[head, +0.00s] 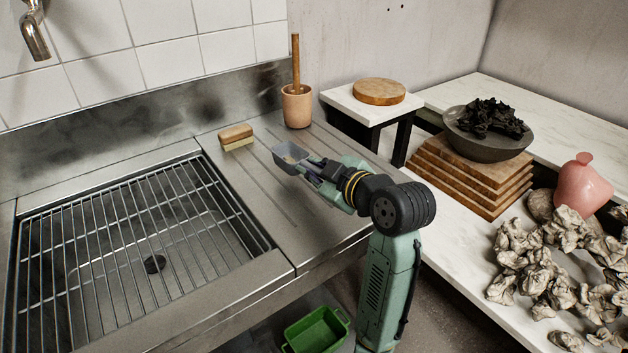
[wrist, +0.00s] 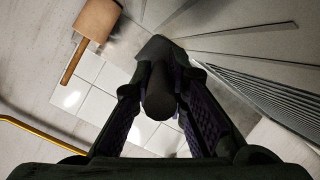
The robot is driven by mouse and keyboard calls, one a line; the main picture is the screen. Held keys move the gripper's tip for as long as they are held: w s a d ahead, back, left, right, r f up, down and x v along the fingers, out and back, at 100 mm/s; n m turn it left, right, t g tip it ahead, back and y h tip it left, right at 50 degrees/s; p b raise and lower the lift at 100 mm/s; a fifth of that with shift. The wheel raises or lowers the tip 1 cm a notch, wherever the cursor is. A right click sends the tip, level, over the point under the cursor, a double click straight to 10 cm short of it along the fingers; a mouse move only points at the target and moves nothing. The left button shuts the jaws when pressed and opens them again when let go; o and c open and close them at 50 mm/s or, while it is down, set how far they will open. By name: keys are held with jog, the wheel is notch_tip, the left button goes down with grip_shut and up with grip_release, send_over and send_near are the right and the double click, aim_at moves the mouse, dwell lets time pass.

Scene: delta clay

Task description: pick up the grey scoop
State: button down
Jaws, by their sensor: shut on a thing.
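The grey scoop (head: 288,155) is at the end of my arm, over the ribbed metal drainboard right of the sink. My gripper (head: 318,172) is shut on it; in the head view the fingers meet the scoop's handle end. In the wrist view the scoop (wrist: 158,95) shows as a dark shape, its rounded handle end between the two fingers of my gripper (wrist: 160,110). The scoop's bowl reaches out beyond the fingers. I cannot tell whether the scoop touches the drainboard.
A wooden brush (head: 236,134) lies left of the scoop. A clay mortar (head: 297,106) with a pestle stands behind it and also shows in the wrist view (wrist: 97,19). A sink rack (head: 130,245) is at left. Cutting boards (head: 470,178) are at right.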

jog(key=s, duration=0.1)
jog(key=s+a+b, duration=0.1)
jog(key=s, duration=0.1)
jog(key=s+a+b, duration=0.1)
jog(key=s, duration=0.1)
jog(key=shift+s+a+r, duration=0.1)
jog(key=shift+s+a, duration=0.05)
jog(key=b, duration=0.2)
jog(key=s+b, duration=0.1)
jog(key=shift+s+a+b, duration=0.1)
jog(key=shift+a+b, duration=0.2)
jog(key=shift+b, duration=0.05)
jog(key=s+a+b, duration=0.1)
jog(key=s+b, duration=0.1)
jog(key=b, duration=0.1)
jog(key=s+b, duration=0.2)
jog(key=b, duration=0.1)
jog(key=s+a+r+b, duration=0.1)
jog(key=s+b, duration=0.1)
jog(key=b, duration=0.1)
jog(key=shift+s+a+b, duration=0.3)
jog(key=shift+a+b, duration=0.05)
jog(key=shift+b, duration=0.05)
jog(key=shift+s+a+r+b, duration=0.1)
jog(key=shift+s+a+b, duration=0.15)
jog(key=shift+s, duration=0.15)
jog(key=shift+s+a+r+b, duration=0.1)
jog(key=shift+s+b, duration=0.15)
jog(key=shift+s, duration=0.1)
jog(key=shift+r, duration=0.1)
